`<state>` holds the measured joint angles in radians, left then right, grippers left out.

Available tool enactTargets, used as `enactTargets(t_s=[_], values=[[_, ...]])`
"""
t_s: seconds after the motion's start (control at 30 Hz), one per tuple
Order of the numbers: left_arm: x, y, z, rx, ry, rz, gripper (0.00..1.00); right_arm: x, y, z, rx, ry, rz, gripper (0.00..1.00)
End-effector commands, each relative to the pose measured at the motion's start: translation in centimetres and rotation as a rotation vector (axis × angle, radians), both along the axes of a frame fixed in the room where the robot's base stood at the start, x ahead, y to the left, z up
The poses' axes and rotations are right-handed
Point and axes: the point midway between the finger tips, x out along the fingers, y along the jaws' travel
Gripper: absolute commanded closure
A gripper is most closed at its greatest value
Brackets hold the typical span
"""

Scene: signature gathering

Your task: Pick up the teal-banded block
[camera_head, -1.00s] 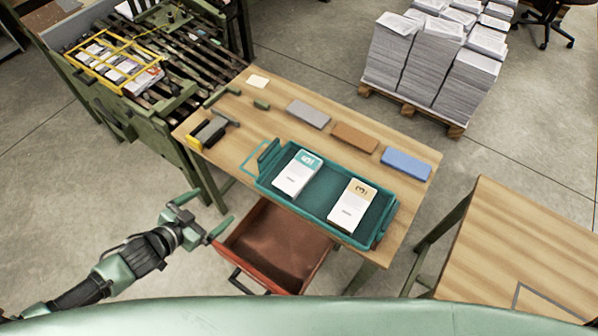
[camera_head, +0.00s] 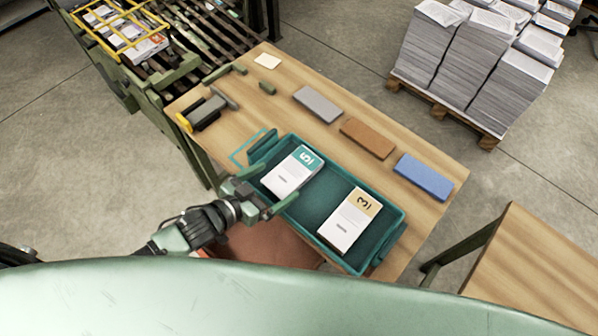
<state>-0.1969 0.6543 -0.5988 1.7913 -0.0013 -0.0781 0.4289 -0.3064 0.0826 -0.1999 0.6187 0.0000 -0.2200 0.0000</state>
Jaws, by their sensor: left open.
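The teal-banded block (camera_head: 291,172) is white with a teal band at its far end. It lies flat in the left part of the teal tray (camera_head: 391,236). A similar white block with a tan band (camera_head: 349,222) lies to its right in the same tray. My left gripper (camera_head: 265,196) is open at the tray's near left edge, just left of and nearer than the teal-banded block. I see nothing between its fingers, and it appears apart from the block. My right gripper is not in view.
A grey block (camera_head: 317,104), a brown block (camera_head: 367,138) and a blue block (camera_head: 424,176) lie along the far side of the wooden table (camera_head: 303,78). A reddish drawer (camera_head: 268,246) is open below. Paper stacks (camera_head: 470,60) stand on a pallet behind.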

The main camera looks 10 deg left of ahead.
Motion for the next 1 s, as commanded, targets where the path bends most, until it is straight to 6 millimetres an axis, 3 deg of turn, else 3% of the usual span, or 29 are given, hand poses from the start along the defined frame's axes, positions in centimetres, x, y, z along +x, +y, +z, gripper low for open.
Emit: enactTargets(t_s=[0.1, 0.63, 0.97, 1.0], values=[[0.4, -0.2, -0.8, -0.001, -0.002, 0.000, 0.00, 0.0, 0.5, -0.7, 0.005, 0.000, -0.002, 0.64], [5.6, -3.6, -3.1, -0.001, -0.002, 0.000, 0.00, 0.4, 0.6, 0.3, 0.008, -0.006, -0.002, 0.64], [6.1, -3.9, -3.5, 0.001, -0.001, 0.000, 0.00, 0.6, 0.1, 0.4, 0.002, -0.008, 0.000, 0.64], [6.1, -3.9, -3.5, 0.001, -0.001, 0.000, 0.11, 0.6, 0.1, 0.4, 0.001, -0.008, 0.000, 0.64]])
